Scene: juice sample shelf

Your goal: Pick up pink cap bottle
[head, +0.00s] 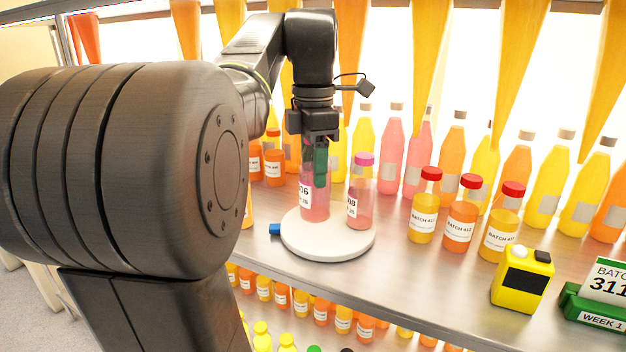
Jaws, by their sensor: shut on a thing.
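My gripper (320,163) points down over a round white stand and is shut on a pink-red bottle (317,205) with a white label ending in "06". A second pink-red bottle (361,204) with a pink cap and a label ending in "08" stands upright on the stand, just right of the held one. The round white stand (328,246) sits on the metal shelf.
Three red-capped bottles (462,220) stand to the right. A yellow device (522,278) and a green sign holder (596,305) are further right. Tall juice bottles (391,150) line the back. Bare shelf (400,273) shows in front.

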